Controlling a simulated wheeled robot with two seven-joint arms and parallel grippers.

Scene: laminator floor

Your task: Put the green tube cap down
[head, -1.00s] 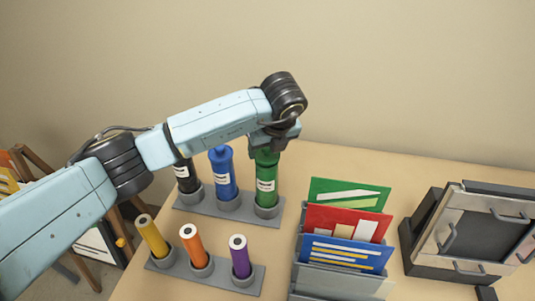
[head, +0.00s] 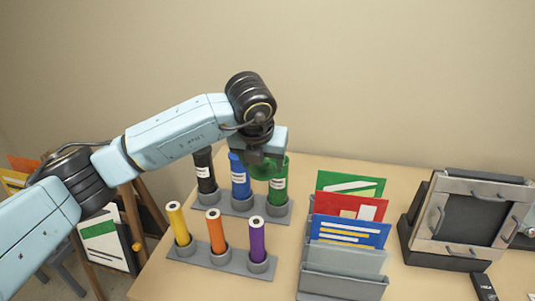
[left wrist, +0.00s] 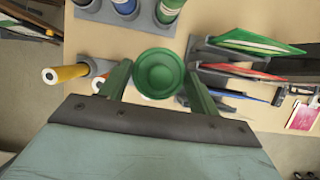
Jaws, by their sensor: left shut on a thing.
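The green tube cap (left wrist: 158,72) is round and sits between the two fingers of my left gripper (left wrist: 157,88) in the left wrist view. In the head view the left gripper (head: 264,162) is shut on the cap (head: 262,172), just left of and in front of the upper part of the green tube (head: 279,187). The gripper partly hides the tube's top. The green tube stands upright in the back rack (head: 238,206), beside the blue tube (head: 240,178) and the black tube (head: 205,175). My right gripper is not in view.
A front rack (head: 210,261) holds yellow (head: 178,222), orange (head: 215,231) and purple (head: 257,239) tubes. A grey file holder (head: 342,282) with green, red and blue folders stands to the right. A laminator-like framed machine (head: 465,220) is farther right. Bare table lies between the racks and the holder.

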